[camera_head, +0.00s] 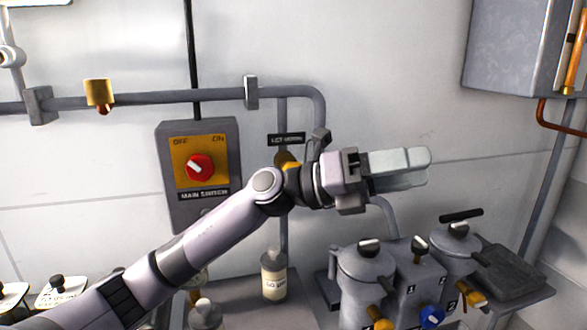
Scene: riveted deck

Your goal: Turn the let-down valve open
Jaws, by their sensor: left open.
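A small black label (286,139) reading "LET DOWN", its lettering small, is on the wall above centre. Just below it, a brass valve part (284,158) shows on a vertical pipe; my left arm hides most of it, so I cannot tell how its handle is set. My left gripper (424,167) is open and empty. It points right, past the valve, in front of bare wall, and its fingers are apart from everything. My right gripper is not in view.
A main switch box (200,212) with a red knob is left of the label. A grey pipe (170,99) runs above it. Below right stand two grey pots (362,281) with several knobs, and a bottle (273,278). A grey cabinet (510,45) hangs at upper right.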

